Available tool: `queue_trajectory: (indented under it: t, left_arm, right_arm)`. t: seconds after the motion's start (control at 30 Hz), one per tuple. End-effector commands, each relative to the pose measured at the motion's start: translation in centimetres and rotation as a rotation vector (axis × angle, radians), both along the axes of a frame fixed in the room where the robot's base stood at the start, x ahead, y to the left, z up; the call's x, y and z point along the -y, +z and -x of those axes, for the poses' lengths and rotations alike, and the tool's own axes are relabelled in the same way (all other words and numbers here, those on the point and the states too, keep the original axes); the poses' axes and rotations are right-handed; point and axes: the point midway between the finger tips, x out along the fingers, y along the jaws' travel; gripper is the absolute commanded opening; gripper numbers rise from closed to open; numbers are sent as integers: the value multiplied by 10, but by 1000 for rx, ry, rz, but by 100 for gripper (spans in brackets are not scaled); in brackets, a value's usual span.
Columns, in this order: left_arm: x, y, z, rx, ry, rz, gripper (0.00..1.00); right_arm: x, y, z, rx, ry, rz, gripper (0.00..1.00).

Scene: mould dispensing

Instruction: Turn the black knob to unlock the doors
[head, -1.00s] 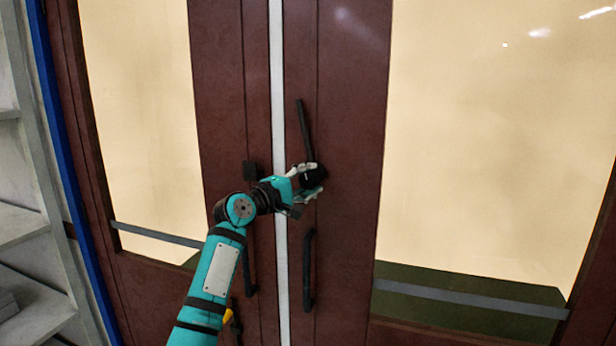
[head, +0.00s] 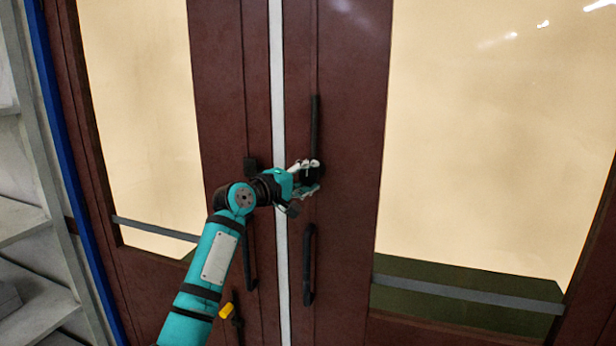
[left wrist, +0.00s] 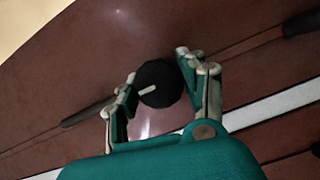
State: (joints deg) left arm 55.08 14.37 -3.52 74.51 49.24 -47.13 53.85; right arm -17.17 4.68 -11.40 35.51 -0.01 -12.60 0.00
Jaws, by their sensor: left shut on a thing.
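The round black knob (head: 312,173) sits on the right-hand brown door (head: 350,120), beside the pale seam between the doors. In the left wrist view the knob (left wrist: 158,83) faces me with a short white mark on it. My left gripper (head: 308,177) is shut on the knob, with a finger on either side; it also shows in the left wrist view (left wrist: 160,85). A long black bar (head: 315,120) stands about upright above the knob. The fingers partly hide the knob in the head view. My right gripper is not in view.
Black pull handles hang below on the right door (head: 308,265) and the left door, close to my forearm. A small black block (head: 251,165) is on the left door. Both doors have large pale panes. Grey shelves (head: 30,220) stand at the far left.

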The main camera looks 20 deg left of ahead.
Motion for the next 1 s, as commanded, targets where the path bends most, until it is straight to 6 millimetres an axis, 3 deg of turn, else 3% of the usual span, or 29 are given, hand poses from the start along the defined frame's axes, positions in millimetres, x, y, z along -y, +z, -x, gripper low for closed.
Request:
queue_trajectory:
  t: [0.03,0.2,0.57,0.67,1.0]
  left_arm:
    - [1,-1,0,-1,-1,-5,45]
    - [0,-1,0,-1,-1,-3,66]
    - [-2,0,5,0,0,0,66]
    - [-8,-1,16,0,0,-2,66]
    - [-37,2,81,-1,1,-5,66]
  right_arm:
    - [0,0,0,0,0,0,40]
    - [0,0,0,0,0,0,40]
    - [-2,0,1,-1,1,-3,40]
    - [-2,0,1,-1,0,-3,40]
    - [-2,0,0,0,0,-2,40]
